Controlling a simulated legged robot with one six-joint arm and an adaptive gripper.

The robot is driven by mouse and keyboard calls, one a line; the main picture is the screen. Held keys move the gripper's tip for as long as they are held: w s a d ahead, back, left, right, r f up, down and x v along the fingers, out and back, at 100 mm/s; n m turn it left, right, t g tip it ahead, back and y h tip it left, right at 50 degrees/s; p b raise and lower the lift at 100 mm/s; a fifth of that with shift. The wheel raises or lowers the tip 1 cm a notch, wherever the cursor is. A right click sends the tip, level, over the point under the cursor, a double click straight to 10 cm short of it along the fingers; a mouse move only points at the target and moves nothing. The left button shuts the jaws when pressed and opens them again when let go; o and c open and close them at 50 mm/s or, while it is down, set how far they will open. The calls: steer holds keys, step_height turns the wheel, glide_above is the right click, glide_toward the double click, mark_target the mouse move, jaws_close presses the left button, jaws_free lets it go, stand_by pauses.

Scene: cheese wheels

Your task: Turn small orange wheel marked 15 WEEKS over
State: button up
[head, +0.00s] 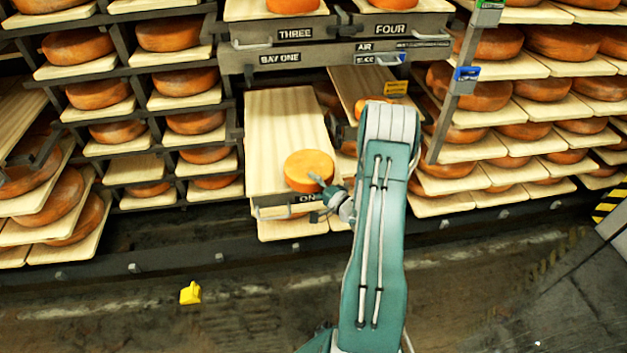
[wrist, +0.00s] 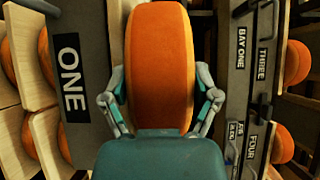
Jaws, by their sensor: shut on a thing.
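A small orange wheel (head: 309,171) is at the front end of the pale board of pulled-out drawer ONE (head: 283,125). In the wrist view the orange wheel (wrist: 160,65) stands between the two fingers, its long side running up the picture. My gripper (head: 326,187) comes from the right and is shut on the wheel, one finger on each side. The gripper also shows in the wrist view (wrist: 161,88). I cannot tell whether the wheel touches the board. No 15 WEEKS marking is readable.
A second pulled-out board (head: 352,88) lies to the right, behind my arm. Bay front panels labelled THREE (head: 295,34) and FOUR (head: 390,29) are above. Racks of larger wheels stand on both sides. A yellow object (head: 190,293) lies on the otherwise clear floor.

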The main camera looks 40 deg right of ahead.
steer(key=shift+d+f, duration=0.1)
steer(key=shift+f, duration=0.05)
stand_by(0.6)
steer(key=o, duration=1.2)
steer(key=shift+c, duration=0.2)
steer(key=shift+f, duration=0.1)
steer(key=shift+f, duration=0.1)
steer(key=s+d, duration=0.1)
steer(key=s, duration=1.1)
steer(key=shift+w, duration=0.1)
